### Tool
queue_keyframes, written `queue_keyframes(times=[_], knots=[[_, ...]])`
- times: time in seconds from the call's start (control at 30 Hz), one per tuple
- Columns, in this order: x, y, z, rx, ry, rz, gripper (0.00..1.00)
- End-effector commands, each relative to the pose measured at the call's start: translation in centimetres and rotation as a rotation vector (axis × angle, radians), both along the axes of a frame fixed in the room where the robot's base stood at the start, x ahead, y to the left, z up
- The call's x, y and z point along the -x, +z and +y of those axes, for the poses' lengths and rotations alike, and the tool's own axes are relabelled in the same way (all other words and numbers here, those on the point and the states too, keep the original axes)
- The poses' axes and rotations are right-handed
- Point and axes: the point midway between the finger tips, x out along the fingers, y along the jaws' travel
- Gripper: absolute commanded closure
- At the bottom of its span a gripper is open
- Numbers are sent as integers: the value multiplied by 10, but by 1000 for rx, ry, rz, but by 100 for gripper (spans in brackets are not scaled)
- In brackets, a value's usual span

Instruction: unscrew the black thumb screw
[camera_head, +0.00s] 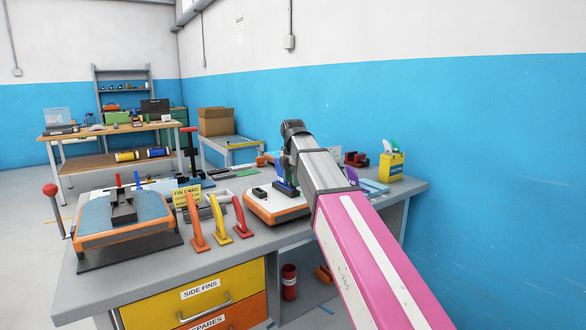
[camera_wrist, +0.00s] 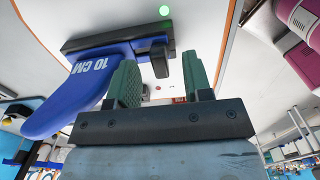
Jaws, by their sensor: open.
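The black thumb screw (camera_wrist: 155,48) shows in the wrist view at the end of a black fin box (camera_wrist: 110,34) on a white board. A blue fin (camera_wrist: 75,88) marked "10 CM" sits at that box. My gripper (camera_wrist: 159,78) is open, its green-padded fingers spread below the screw in the picture, with nothing seen between them. I cannot tell how far its tips are from the screw. In the head view the blue fin (camera_head: 287,189) stands on the orange-edged board (camera_head: 276,216), and my arm hides the screw.
A row of orange, yellow and red fins (camera_head: 219,218) stands left of the board. A clamped blue-and-orange board (camera_head: 125,222) is farther left. A yellow box (camera_head: 391,166) stands at the bench's right end. Drawers (camera_head: 205,292) are below the bench's front edge.

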Motion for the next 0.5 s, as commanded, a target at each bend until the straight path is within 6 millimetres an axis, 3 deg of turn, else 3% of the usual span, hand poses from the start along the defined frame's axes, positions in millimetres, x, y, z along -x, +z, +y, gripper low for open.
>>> queue_keyframes(times=[0.2,0.5], knots=[[0,-14,0,-1,0,-1,54],[0,-16,0,-1,0,-1,54]])
